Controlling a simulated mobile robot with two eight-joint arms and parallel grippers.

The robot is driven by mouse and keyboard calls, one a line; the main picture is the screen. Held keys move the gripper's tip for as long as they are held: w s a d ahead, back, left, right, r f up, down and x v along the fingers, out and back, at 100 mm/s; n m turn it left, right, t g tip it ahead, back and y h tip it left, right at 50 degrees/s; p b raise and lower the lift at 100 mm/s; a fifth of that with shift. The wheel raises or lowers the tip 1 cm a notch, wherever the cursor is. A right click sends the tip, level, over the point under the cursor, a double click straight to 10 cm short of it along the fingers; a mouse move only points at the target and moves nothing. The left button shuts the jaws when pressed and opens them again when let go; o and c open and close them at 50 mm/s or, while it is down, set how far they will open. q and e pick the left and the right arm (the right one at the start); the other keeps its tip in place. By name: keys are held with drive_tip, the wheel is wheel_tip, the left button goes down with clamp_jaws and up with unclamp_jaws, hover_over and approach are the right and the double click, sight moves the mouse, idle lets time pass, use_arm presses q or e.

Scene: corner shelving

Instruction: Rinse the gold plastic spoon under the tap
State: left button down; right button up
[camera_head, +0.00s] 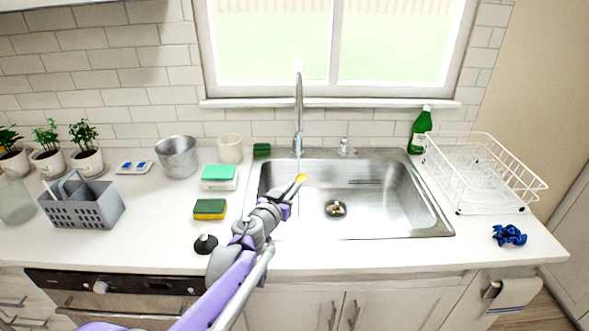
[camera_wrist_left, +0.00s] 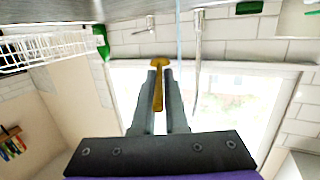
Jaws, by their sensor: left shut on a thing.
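The gold plastic spoon (camera_head: 301,177) is held over the left part of the steel sink (camera_head: 390,200). My left gripper (camera_head: 293,187) is shut on its handle, and its bowl end sticks out past the fingertips. The left wrist view, which is upside down, shows the spoon (camera_wrist_left: 159,64) between both fingers (camera_wrist_left: 160,95). The tap (camera_head: 298,112) stands behind the sink, and a thin pale-blue stream (camera_head: 298,165) falls from it. In the wrist view the stream (camera_wrist_left: 179,35) passes beside the spoon's head; I cannot tell whether they touch. My right gripper is out of view.
A white dish rack (camera_head: 482,175) and green bottle (camera_head: 420,130) stand right of the sink. A blue crumpled cloth (camera_head: 509,235) lies in front of the rack. Sponges (camera_head: 210,209), a black stopper (camera_head: 205,244) and a grey caddy (camera_head: 82,204) are left. The sink's right half is free.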

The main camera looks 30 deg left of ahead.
use_arm(q)
drive_tip(key=s+d+r+p, duration=0.1)
drive_tip(key=s+d+r, duration=0.1)
drive_tip(key=s+r, duration=0.2)
drive_tip(key=shift+s+d, duration=0.15)
drive_tip(key=shift+s, duration=0.05)
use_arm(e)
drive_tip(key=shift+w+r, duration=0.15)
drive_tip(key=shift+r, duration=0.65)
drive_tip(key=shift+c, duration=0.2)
